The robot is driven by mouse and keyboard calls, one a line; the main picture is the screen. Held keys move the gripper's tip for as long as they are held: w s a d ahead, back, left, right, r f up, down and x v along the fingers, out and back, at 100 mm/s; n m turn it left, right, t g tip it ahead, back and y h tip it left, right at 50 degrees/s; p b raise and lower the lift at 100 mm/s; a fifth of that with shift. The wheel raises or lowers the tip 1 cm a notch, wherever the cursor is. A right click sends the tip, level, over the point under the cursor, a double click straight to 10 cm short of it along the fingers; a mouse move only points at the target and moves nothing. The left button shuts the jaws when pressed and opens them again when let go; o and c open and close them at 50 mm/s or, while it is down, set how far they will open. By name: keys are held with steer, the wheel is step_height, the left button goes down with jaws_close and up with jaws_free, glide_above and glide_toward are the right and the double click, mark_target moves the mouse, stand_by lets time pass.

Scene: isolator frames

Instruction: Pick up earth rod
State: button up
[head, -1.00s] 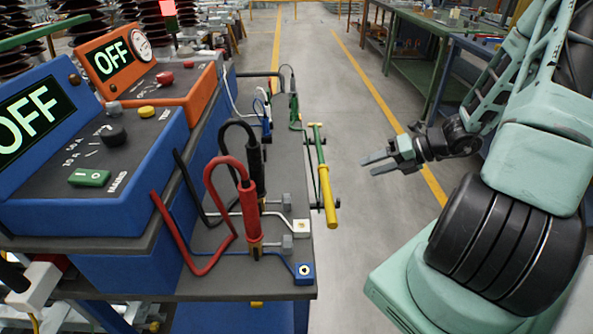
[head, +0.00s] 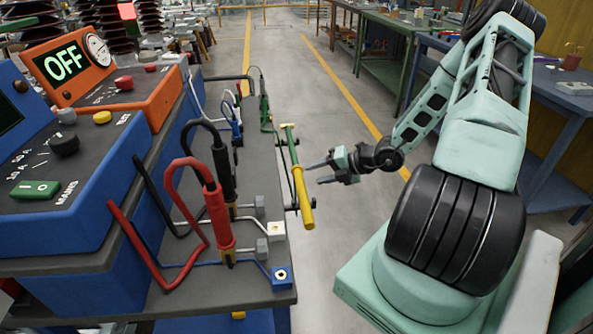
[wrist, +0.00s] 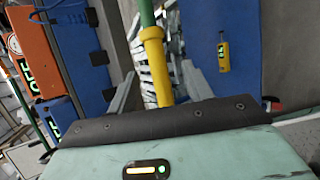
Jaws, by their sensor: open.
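The earth rod (head: 301,192) has a yellow grip and a green upper part. It lies along the right edge of the dark bench, on small black holders. My gripper (head: 317,173) is open and empty, just to the right of the rod, its fingers pointing left at it. In the wrist view the rod's yellow grip (wrist: 156,62) runs down between the open fingers (wrist: 148,92), and its lower end is hidden behind my gripper's body. I cannot tell how far the fingertips are from the rod.
A red probe (head: 217,215) and a black probe (head: 224,172) stand on the bench (head: 262,172) left of the rod. Blue and orange test boxes (head: 75,190) stand further left.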

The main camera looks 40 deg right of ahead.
steer(key=x, duration=0.5)
steer(key=shift+w+a, duration=0.3)
steer(key=shift+a, duration=0.05)
steer(key=shift+r, duration=0.1)
jaws_close()
step_height(320, 180, up, 10)
steer(key=p, duration=0.1)
